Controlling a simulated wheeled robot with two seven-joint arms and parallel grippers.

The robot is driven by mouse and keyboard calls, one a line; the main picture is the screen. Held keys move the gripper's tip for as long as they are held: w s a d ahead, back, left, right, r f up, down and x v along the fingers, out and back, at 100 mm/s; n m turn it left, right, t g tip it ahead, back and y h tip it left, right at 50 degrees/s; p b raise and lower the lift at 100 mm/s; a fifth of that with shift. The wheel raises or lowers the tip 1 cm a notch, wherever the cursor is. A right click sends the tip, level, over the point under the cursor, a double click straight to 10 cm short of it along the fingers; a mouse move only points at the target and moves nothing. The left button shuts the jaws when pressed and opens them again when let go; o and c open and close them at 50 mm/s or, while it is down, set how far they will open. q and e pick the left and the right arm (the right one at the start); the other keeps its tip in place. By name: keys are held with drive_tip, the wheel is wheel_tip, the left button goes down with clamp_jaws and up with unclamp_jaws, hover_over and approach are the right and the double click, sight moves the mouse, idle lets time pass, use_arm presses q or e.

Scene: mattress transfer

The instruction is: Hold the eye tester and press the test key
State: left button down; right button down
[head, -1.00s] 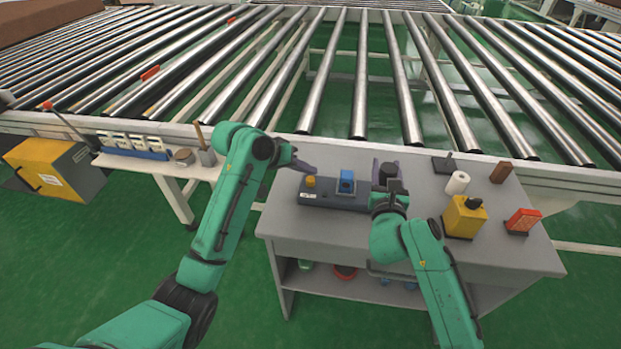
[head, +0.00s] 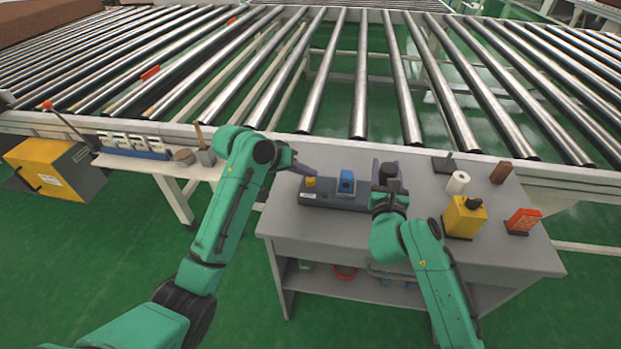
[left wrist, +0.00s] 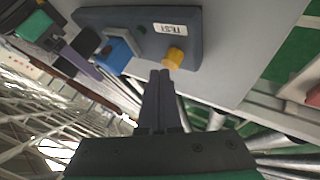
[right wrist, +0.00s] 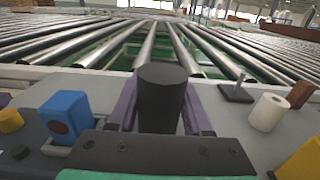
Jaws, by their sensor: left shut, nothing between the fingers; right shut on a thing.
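The eye tester is a long dark grey box (head: 330,201) on the grey table, with a white TEST label. Its yellow test key (head: 310,182) is at the left end; a blue block (head: 346,182) stands in a metal bracket near the middle. My left gripper (head: 308,170) is shut and empty, just behind the key. In the left wrist view its fingertips (left wrist: 160,76) are very close to the yellow key (left wrist: 174,58); I cannot tell whether they touch. My right gripper (head: 385,176) is shut on an upright black cylinder (right wrist: 161,98) at the box's right end.
On the table's right are a white roll (head: 457,183), a yellow box (head: 463,217), an orange-red block (head: 523,221), a brown block (head: 501,172) and a dark stand (head: 444,163). A roller conveyor (head: 360,80) runs behind. The table's front is clear.

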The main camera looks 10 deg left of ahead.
use_arm(q)
drive_tip(key=shift+f, duration=0.9)
use_arm(e)
drive_tip(key=shift+r, duration=0.15)
idle(0.5)
use_arm(q)
drive_tip(key=shift+r, duration=1.35)
wheel_tip(320, 180, up, 5)
drive_tip(key=shift+r, duration=0.1)
idle(0.4)
use_arm(e)
drive_tip(key=shift+c, duration=1.3)
unclamp_jaws()
